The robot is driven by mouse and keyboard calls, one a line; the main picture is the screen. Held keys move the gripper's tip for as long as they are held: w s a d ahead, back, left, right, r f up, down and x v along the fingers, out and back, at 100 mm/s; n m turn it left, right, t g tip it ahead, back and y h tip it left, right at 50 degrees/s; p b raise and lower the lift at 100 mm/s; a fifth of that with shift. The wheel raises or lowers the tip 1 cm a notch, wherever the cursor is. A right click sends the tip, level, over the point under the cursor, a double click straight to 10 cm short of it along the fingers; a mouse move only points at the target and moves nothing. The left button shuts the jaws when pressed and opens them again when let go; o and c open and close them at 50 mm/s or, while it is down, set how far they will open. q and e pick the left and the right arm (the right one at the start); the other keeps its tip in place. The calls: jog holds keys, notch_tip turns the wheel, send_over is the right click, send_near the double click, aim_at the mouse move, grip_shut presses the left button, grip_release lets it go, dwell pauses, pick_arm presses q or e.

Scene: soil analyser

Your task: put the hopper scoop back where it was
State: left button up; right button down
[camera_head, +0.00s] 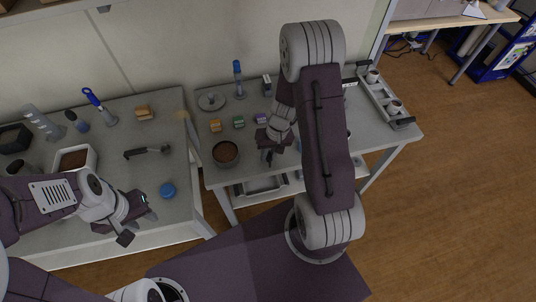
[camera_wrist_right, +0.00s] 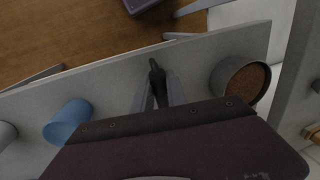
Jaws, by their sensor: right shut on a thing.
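My right gripper (camera_head: 268,151) is over the front part of the right table. It is shut on a slim dark handle, apparently the hopper scoop (camera_wrist_right: 156,78), which shows between the two fingers in the right wrist view. The scoop's bowl is hidden or too small to make out. Another black-handled scoop (camera_head: 148,152) lies on the left table. A round pot of brown soil (camera_head: 225,152) stands left of the right gripper; it also shows in the right wrist view (camera_wrist_right: 241,79). My left gripper (camera_head: 135,215) is open and empty at the left table's front right.
A white soil tray (camera_head: 92,158) and a blue lid (camera_head: 168,190) are on the left table. Small orange, green and purple blocks (camera_head: 239,122) stand behind the right gripper. A blue cylinder (camera_wrist_right: 68,121) shows in the right wrist view. A gap separates the two tables.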

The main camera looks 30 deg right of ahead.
jog(key=shift+f+b, duration=0.5)
jog(key=c, duration=1.3)
grip_release()
jog(key=shift+o, duration=0.2)
jog(key=shift+r, duration=0.15)
notch_tip(320, 180, up, 9)
jog(key=d+p, duration=0.1)
jog(key=p, duration=0.1)
jog(key=shift+s+d, duration=0.25)
jog(key=shift+d, duration=0.1)
